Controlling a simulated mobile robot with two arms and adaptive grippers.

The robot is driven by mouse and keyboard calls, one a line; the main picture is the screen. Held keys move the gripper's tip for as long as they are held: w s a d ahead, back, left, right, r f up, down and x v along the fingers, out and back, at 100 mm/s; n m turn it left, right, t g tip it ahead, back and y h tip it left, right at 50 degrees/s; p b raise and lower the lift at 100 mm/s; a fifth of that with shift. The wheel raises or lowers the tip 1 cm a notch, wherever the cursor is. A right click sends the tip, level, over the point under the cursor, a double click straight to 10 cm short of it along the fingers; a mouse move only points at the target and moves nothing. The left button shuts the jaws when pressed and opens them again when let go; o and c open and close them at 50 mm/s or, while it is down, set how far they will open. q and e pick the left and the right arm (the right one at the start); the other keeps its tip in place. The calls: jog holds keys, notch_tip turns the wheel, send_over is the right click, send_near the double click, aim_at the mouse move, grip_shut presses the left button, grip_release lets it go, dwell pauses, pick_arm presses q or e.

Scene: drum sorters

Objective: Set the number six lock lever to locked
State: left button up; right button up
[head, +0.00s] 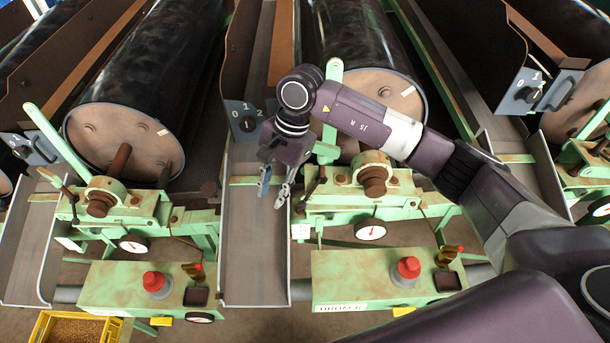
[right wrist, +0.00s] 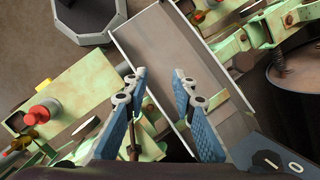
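The green box of the right-hand machine carries a label (head: 340,307) that seems to read DRUM 6, though it is small. A slim dark lever (head: 313,186) stands at the left end of that machine's green frame; I take it for the number six lock lever, but no lock marking is legible. My right gripper (head: 273,192) is open and empty, pointing down over the grey chute just left of this lever. In the right wrist view its two blue-padded fingers (right wrist: 159,85) are apart, and a thin dark rod shows beside the left finger. My left gripper is not in view.
The grey chute (head: 254,265) runs between two green machines. A control box with a red button (head: 406,268) stands front right, another red button (head: 153,281) front left. A tall green lever (head: 333,75) rises behind my wrist. A 0-1-2 switch (head: 247,122) is left of it.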

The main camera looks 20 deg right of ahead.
aim_at(310, 192)
jog(key=w+d+h, duration=0.1)
jog(key=d, duration=0.2)
jog(key=w+d+r+h, duration=0.1)
jog(key=d, duration=0.2)
jog(key=w+d+h, duration=0.1)
jog(key=d+h, duration=0.1)
jog(key=d, duration=0.1)
jog(key=shift+d+r+n+p, duration=0.2)
jog(key=shift+d+n+p, duration=0.1)
jog(key=shift+n+p, duration=0.1)
notch_tip(310, 192, down, 6)
jog(key=shift+s+p, duration=0.15)
jog(key=shift+p, duration=1.05)
jog(key=shift+f, duration=0.55)
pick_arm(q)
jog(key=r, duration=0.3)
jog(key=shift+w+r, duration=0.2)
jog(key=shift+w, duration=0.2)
pick_arm(e)
grip_shut()
